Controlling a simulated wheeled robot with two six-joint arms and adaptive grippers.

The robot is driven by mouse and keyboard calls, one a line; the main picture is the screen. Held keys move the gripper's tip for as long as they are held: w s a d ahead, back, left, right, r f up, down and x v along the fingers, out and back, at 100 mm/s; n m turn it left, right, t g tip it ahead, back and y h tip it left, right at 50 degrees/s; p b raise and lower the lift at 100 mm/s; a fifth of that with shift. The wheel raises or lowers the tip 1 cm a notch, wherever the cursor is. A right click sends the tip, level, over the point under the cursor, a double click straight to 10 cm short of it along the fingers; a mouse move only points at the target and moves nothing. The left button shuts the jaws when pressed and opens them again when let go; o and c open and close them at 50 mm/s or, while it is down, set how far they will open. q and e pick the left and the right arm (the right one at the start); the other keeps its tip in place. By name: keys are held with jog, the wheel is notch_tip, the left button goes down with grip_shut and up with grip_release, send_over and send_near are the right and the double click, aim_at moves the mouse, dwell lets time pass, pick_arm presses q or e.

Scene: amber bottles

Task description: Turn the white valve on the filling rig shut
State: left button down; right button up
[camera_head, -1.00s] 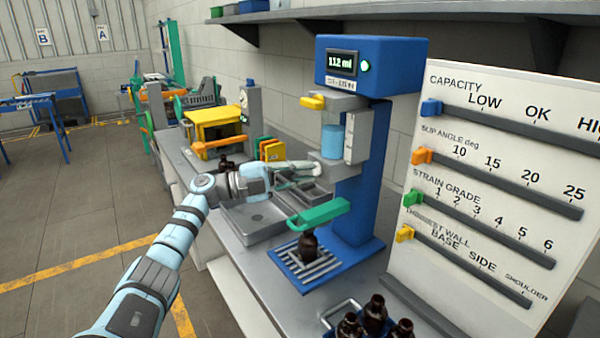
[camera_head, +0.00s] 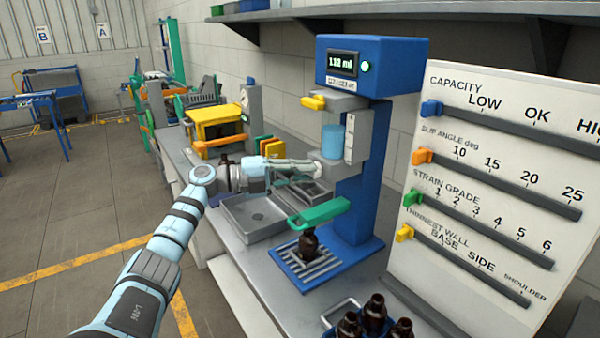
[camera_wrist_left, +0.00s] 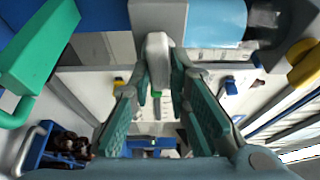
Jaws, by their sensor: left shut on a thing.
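The filling rig (camera_head: 362,175) is a blue stand with a lit display reading about 112 ml and a light blue cylinder. Its white valve (camera_wrist_left: 157,50) shows in the left wrist view as a short white handle under a grey block. My left gripper (camera_head: 312,168) reaches the rig's near left side, below the cylinder. In the wrist view my left gripper (camera_wrist_left: 163,75) is shut on the white valve, with a finger on each side. In the head view the hand hides most of the valve. My right gripper is out of view.
A green arm (camera_head: 320,212) juts out above a dark bottle (camera_head: 308,243) on the rig's grated base. Several dark bottles (camera_head: 374,315) stand in a blue carrier at the front. A grey sink (camera_head: 253,217) lies left of the rig. A scale board (camera_head: 470,200) stands right.

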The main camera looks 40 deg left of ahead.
pick_arm(q)
jog(key=shift+d+f, duration=0.1)
dwell(0.3)
jog(key=c, duration=1.7)
grip_release()
jog(key=shift+o, duration=0.7)
jog(key=shift+w+d, duration=0.2)
jog(key=shift+w, duration=0.2)
jog(key=v, duration=1.2)
